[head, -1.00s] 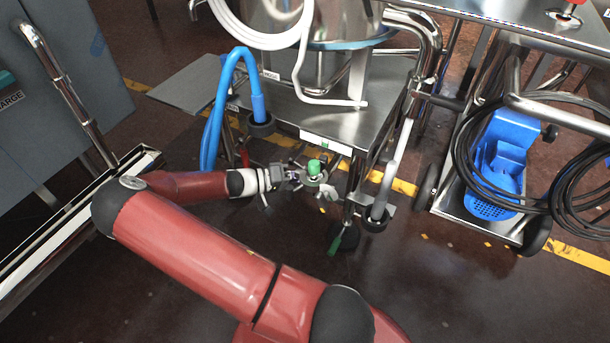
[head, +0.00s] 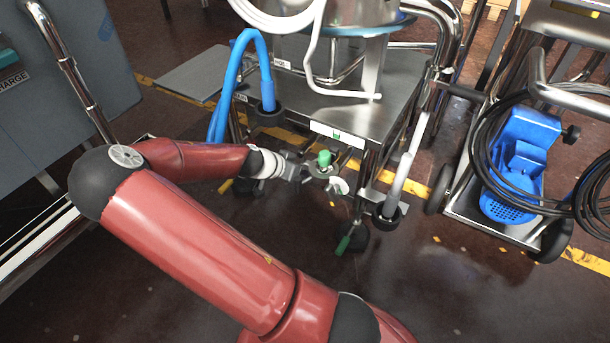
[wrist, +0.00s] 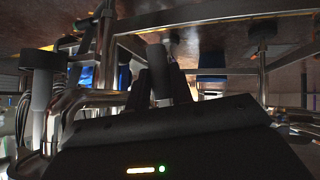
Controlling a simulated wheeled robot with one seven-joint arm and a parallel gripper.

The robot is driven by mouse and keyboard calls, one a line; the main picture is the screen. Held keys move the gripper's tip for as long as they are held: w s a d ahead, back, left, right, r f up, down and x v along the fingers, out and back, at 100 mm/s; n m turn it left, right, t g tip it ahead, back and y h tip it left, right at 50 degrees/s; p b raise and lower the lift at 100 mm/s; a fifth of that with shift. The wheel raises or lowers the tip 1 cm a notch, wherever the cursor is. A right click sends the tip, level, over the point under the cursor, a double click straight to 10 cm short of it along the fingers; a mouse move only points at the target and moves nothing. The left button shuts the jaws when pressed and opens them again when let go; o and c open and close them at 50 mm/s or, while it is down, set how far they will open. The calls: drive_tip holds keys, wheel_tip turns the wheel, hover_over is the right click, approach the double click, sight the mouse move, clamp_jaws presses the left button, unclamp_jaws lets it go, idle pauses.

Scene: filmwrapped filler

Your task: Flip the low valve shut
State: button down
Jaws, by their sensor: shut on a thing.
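The low valve (head: 324,160), with a green top, sits under the front edge of the steel cart, below a white label with a green mark. My gripper (head: 308,173) reaches it from the left in the head view. In the wrist view, my dark fingers (wrist: 166,88) are closed around a pale grey upright piece (wrist: 156,62), which looks like the valve's handle. The jaws hide part of it. I cannot tell from these views whether the valve is open or shut.
The steel cart (head: 398,92) stands above the valve. A blue hose (head: 230,75) hangs at its left. A green pedal (head: 344,243) is near a caster below. A blue pump (head: 520,160) and black cables are at right. Floor in front is clear.

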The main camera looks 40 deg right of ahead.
drive_tip(key=shift+w+a+f+m+t+y+b, duration=0.15)
drive_tip(key=shift+w+m+t+y+b, duration=0.15)
drive_tip(key=shift+t, duration=0.2)
drive_tip(key=shift+w+a+r+m+t+y+b, duration=0.1)
drive_tip(key=shift+w+a+m+t+y+b, duration=0.15)
drive_tip(key=shift+t, duration=0.25)
drive_tip(key=shift+d, duration=0.1)
drive_tip(key=c, duration=1.2)
unclamp_jaws()
drive_tip(key=shift+c, duration=0.2)
drive_tip(key=p+v, duration=0.2)
drive_tip(key=v, duration=0.5)
drive_tip(key=shift+a+r, duration=0.25)
drive_tip(key=shift+a, duration=0.05)
